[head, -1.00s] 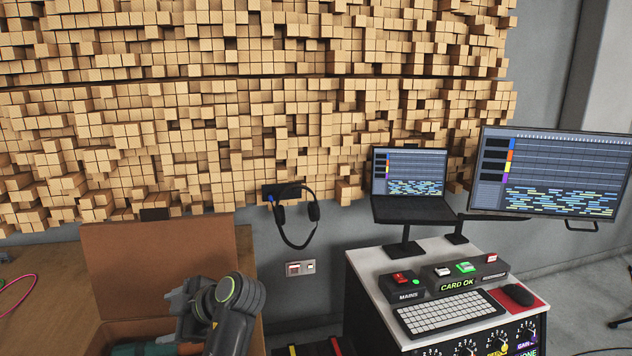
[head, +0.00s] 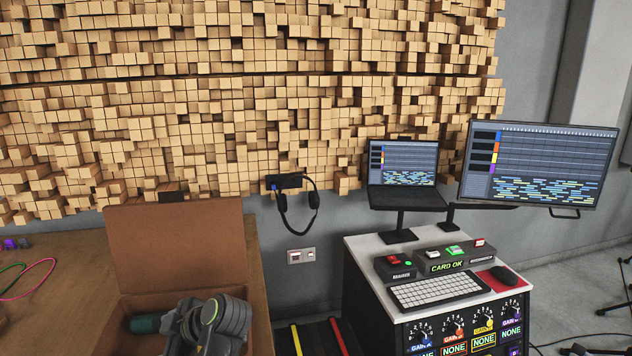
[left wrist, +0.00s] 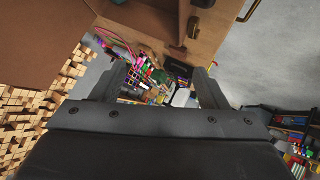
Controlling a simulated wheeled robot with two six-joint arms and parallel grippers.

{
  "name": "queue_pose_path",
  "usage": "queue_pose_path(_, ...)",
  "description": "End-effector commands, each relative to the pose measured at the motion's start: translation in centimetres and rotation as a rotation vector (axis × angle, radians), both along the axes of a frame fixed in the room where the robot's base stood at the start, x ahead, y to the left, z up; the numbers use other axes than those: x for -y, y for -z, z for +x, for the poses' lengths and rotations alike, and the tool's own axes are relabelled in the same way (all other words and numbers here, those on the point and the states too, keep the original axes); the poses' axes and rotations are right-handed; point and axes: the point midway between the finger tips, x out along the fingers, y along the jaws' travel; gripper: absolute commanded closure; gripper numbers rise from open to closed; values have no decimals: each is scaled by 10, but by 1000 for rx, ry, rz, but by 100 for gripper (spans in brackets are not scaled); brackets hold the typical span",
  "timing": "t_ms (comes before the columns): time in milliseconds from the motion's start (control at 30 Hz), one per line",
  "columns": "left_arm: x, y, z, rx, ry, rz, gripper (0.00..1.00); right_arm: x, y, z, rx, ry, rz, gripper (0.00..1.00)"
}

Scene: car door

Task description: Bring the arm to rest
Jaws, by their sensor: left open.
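Beyond the fingers, small colourful items (left wrist: 150,75) show on or beside the wooden furniture, too small to name. In the head view the jaws are not clear. My right gripper is in neither view.
A green cylindrical thing (head: 146,323) lies in the box. A wooden bench (head: 50,270) with pink and green cables is at left. A headset (head: 298,207) hangs on the wall. A console (head: 365,242) with keyboard, laptop (head: 403,175) and monitor (head: 540,165) stands at right.

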Motion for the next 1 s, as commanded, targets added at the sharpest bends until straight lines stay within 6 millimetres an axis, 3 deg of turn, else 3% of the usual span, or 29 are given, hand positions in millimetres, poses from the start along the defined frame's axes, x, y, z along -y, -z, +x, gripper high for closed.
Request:
queue_pose_path(367,-25,77,-58,-263,247,-64,32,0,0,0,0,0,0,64)
queue_pose_path(500,-35,116,-104,-411,430,-98,32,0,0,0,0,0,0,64)
queue_pose_path(700,-40,156,-180,-604,747,-125,32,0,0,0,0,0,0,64)
queue_pose_path(900,-33,170,-251,-741,1058,-119,32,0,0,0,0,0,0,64)
queue_pose_path(1000,-27,170,-277,-780,1179,-110,32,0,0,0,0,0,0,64)
